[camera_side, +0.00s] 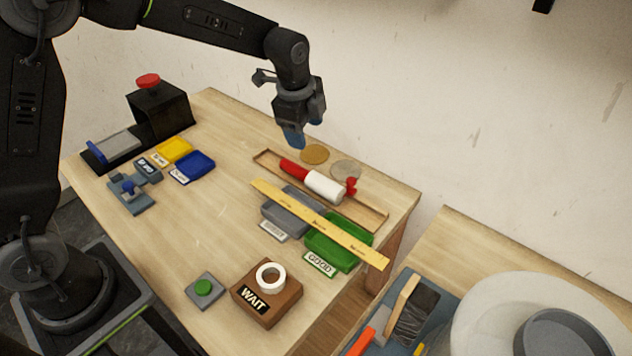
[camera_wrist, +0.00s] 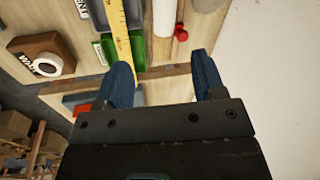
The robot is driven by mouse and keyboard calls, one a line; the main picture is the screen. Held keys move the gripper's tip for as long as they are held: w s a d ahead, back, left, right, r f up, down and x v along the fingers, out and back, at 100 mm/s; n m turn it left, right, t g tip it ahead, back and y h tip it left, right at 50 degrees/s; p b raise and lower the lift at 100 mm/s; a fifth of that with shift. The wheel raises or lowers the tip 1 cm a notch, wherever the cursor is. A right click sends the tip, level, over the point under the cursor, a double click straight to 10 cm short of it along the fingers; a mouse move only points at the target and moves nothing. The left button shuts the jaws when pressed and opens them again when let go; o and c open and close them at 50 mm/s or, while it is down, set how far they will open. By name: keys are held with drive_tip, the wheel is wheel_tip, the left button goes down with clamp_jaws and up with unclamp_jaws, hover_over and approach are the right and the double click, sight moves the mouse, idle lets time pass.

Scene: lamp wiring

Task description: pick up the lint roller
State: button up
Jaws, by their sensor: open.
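The lint roller (camera_side: 323,186) has a white roll and a red handle (camera_side: 293,168). It lies in a shallow wooden tray (camera_side: 372,215) at the back right of the table. In the wrist view the white roll (camera_wrist: 164,16) shows at the top edge, partly cut off. My gripper (camera_side: 294,140) is above the table, above and to the left of the red handle in the side view, apart from it. In the wrist view its blue fingers (camera_wrist: 163,82) are spread with nothing between them.
A yellow ruler (camera_side: 320,225) lies across the grey bin (camera_side: 285,212) and the green bin (camera_side: 338,243). A small red object (camera_side: 351,186) sits at the roll's end. Two round discs (camera_side: 314,154) lie behind the tray. A white tape ring (camera_side: 270,275) rests on the WAIT block (camera_side: 266,296).

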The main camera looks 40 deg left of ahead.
sight(321, 179)
drive_tip(key=w+f, duration=0.1)
drive_tip(key=f, duration=0.3)
drive_tip(key=w+f+m, duration=0.1)
drive_tip(key=f, duration=0.3)
drive_tip(key=w+d+f+m, duration=0.1)
drive_tip(key=w+f, duration=0.1)
drive_tip(key=f, duration=0.2)
drive_tip(key=shift+f, duration=0.2)
drive_tip(key=shift+w+a+f, duration=0.1)
drive_tip(key=shift+w+f, duration=0.05)
drive_tip(key=shift+f, duration=0.85)
drive_tip(key=shift+w+a+f, duration=0.1)
drive_tip(key=shift+f, duration=0.85)
drive_tip(key=shift+w+a+f, duration=0.1)
drive_tip(key=shift+w+f, duration=0.05)
drive_tip(key=shift+f, duration=0.85)
drive_tip(key=c, duration=0.7)
drive_tip(key=shift+r, duration=0.1)
